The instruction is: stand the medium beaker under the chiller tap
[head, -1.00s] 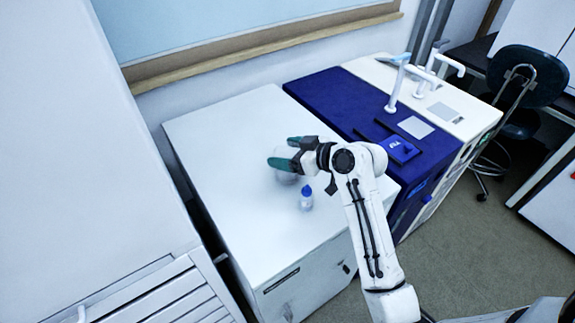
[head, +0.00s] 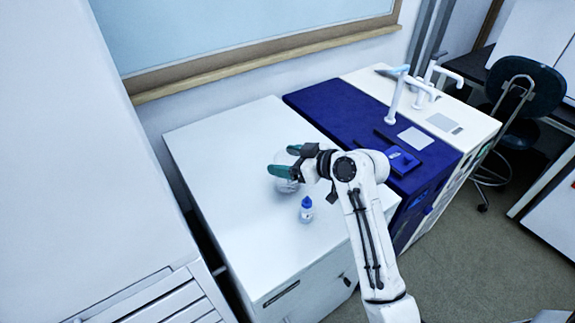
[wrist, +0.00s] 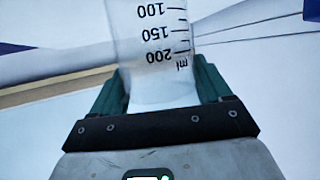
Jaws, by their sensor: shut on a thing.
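The medium beaker (head: 286,186) is clear, and its printed scale reads upside down in the wrist view (wrist: 152,50). It is over the white cabinet top at the left in the head view. My gripper (head: 279,162) is shut on it, with one green finger on each side. In the wrist view the fingers (wrist: 160,88) flank its wall. I cannot tell whether its base touches the top. A white tap (head: 399,88) stands on the dark blue unit, and another white tap (head: 431,72) stands on the white unit behind. I cannot tell which is the chiller's.
A blue device (head: 402,160) and a pale square plate (head: 415,138) lie on the dark blue unit (head: 335,105). A chair (head: 525,88) is at the right.

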